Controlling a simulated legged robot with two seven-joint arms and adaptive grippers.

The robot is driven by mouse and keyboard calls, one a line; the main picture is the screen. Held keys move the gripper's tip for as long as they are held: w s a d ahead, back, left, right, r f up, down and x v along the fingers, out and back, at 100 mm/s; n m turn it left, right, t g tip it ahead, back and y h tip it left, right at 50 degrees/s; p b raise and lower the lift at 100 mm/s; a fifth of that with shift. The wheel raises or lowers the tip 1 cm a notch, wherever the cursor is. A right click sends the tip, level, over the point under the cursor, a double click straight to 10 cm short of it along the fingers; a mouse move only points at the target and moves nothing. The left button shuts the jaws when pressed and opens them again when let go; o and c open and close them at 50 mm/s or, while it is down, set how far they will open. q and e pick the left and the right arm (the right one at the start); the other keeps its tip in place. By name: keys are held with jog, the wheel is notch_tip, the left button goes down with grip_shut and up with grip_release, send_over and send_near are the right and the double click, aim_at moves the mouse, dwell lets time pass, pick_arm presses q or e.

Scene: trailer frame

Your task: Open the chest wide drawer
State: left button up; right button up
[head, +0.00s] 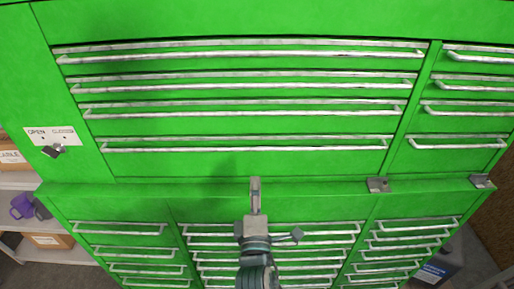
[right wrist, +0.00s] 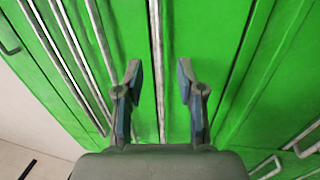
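The green chest (head: 245,165) fills most of the head view. Its upper part has several wide drawers with long silver handles, all looking shut. The lowest wide drawer's handle (head: 245,145) runs across just beyond my right gripper (head: 255,185). In the right wrist view my right gripper (right wrist: 158,72) is open and empty. A silver handle bar (right wrist: 156,35) lines up with the gap between its fingers. I cannot tell how far the fingers are from the bar. My left gripper is not in view.
Narrow drawers with short handles (head: 455,142) are at the upper right. The lower cabinet (head: 120,204) has several more drawers below a ledge with metal latches (head: 377,185). An OPEN/CLOSED plate (head: 52,136) with a knob is at left. A shelf with a purple mug (head: 21,206) stands further left.

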aim_at(250, 150)
jog(key=w, duration=0.4)
jog(key=w+r+p, duration=0.1)
jog(key=w, duration=0.3)
jog(key=w+r, duration=0.1)
jog(key=w, duration=0.4)
jog(key=shift+a+r, duration=0.15)
jog(key=shift+r, duration=0.1)
jog(key=shift+a, duration=0.2)
jog(key=shift+s+a, duration=0.1)
jog(key=shift+a, duration=0.4)
grip_shut()
jog(key=shift+d, duration=0.15)
